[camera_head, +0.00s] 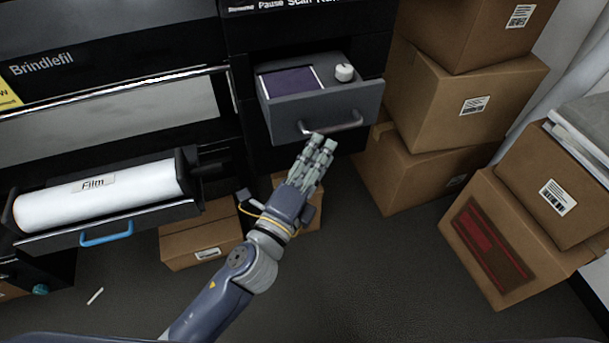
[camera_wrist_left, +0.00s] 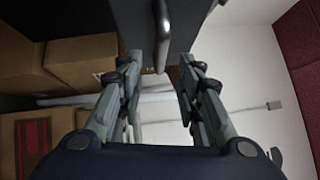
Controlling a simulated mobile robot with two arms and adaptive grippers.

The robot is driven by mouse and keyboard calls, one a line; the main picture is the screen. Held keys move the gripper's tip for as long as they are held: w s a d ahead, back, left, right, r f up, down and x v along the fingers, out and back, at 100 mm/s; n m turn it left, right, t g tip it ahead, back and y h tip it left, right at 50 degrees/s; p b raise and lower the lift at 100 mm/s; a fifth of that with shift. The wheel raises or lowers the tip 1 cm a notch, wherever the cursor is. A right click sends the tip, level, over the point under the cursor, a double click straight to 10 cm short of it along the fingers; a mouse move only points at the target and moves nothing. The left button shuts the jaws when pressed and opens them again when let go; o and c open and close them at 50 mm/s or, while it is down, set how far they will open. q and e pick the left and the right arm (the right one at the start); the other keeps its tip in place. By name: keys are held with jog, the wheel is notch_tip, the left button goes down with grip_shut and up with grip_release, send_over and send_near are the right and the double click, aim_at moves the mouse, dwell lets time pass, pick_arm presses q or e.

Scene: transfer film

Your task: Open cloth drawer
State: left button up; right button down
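The cloth drawer (camera_head: 318,108) sticks out of the dark cabinet, and its inside shows from above. A dark purple cloth (camera_head: 290,81) lies in its left part, and a small white round item (camera_head: 344,72) sits at its right. A metal bar handle (camera_head: 333,127) runs along the drawer front. My left gripper (camera_head: 324,141) is just below and in front of the handle. In the left wrist view the fingers (camera_wrist_left: 160,68) stand apart, with the handle (camera_wrist_left: 161,36) at the gap between the tips. Contact cannot be told. My right gripper is not in view.
An open film drawer (camera_head: 60,243) with a white film roll (camera_head: 100,194) and a blue handle (camera_head: 106,234) juts out at left. Cardboard boxes (camera_head: 455,105) are stacked right of the cabinet, with more boxes (camera_head: 200,243) low beneath it. The dark floor (camera_head: 370,270) in front is clear.

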pick_arm(q)
jog(key=shift+v, duration=2.95)
jog(key=shift+f, duration=0.1)
jog(key=w+a+f+n+g+y, duration=0.1)
jog(key=a+f+n+g+y, duration=0.15)
jog(key=f, duration=0.85)
jog(key=w+a+f+n+g+y, duration=0.1)
jog(key=a+f+n, duration=0.15)
jog(key=f, duration=0.95)
jog(key=s+a+f+n+g+y, duration=0.1)
jog(key=s+a+f+n+g, duration=0.15)
jog(key=f, duration=0.55)
jog(key=s+a+f+n+g+y, duration=0.15)
jog(key=s+a+f+n, duration=0.25)
jog(key=f, duration=0.5)
jog(key=s+a+f+n+g+y, duration=0.2)
jog(key=s+a+f+n+g, duration=0.3)
jog(key=s+f, duration=0.7)
jog(key=s+a+f+n+g, duration=0.2)
jog(key=s+a+f+n, duration=0.1)
jog(key=s, duration=0.6)
jog(key=s+a+f+n+g, duration=0.1)
jog(key=s+a+f+n, duration=0.2)
jog(key=s+f, duration=0.3)
jog(key=s, duration=0.4)
jog(key=shift+g+y, duration=0.35)
jog(key=shift+y, duration=0.05)
jog(key=shift+a+f, duration=0.1)
